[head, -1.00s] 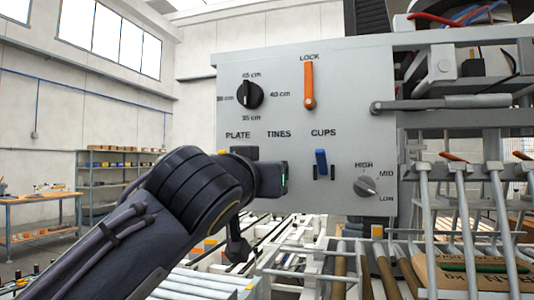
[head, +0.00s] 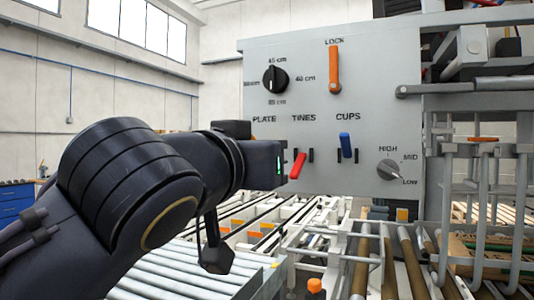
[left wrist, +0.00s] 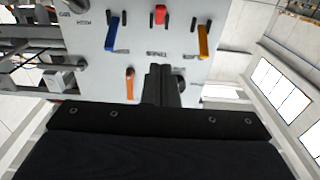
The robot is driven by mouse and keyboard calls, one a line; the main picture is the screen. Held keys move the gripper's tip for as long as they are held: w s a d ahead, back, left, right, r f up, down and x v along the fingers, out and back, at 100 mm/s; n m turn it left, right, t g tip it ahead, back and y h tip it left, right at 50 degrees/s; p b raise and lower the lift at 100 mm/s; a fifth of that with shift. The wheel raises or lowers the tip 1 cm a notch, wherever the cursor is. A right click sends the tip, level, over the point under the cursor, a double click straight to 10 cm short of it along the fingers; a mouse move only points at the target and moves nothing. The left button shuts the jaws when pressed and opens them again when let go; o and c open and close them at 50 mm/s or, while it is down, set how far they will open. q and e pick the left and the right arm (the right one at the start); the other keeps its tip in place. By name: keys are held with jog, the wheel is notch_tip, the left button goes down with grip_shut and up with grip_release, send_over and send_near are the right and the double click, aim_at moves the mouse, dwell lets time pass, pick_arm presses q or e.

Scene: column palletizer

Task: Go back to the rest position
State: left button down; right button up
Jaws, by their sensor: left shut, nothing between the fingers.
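My left gripper (head: 281,160) is in the head view, in front of the left part of the grey control panel (head: 330,65). It is shut and empty. In the left wrist view my shut fingers (left wrist: 163,85) point at the panel, which appears upside down. The red TINES lever (head: 298,165) is just right of the gripper, tilted. The blue CUPS lever (head: 345,145) and orange LOCK lever (head: 334,70) are clear of it. A yellow lever (left wrist: 203,40) shows in the left wrist view; the gripper hides the PLATE slot in the head view. My right gripper is not in view.
The panel also carries a black size dial (head: 275,79) and a grey HIGH-MID-LOW knob (head: 390,170). Roller conveyors (head: 190,272) run below my arm. Metal bars and tines (head: 475,210) stand at the right. Open room lies left of the panel.

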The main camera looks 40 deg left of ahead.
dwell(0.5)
pick_arm(q)
notch_tip(320, 180, down, 22)
jog(key=w+m+g+h+p, duration=0.2)
jog(key=g+h+p, duration=0.1)
jog(key=g+p, duration=0.3)
jog(key=s+d+f+g+h+p, duration=0.1)
jog(key=s+d+f+g+h, duration=0.1)
jog(key=s+f, duration=0.3)
jog(key=s+d+f+n+g+h+p, duration=0.1)
jog(key=s+f, duration=0.5)
jog(key=f, duration=0.8)
jog(key=d+g+h+p, duration=0.1)
jog(key=d+g+h, duration=0.1)
jog(key=d+g, duration=0.1)
jog(key=shift+f+g, duration=0.3)
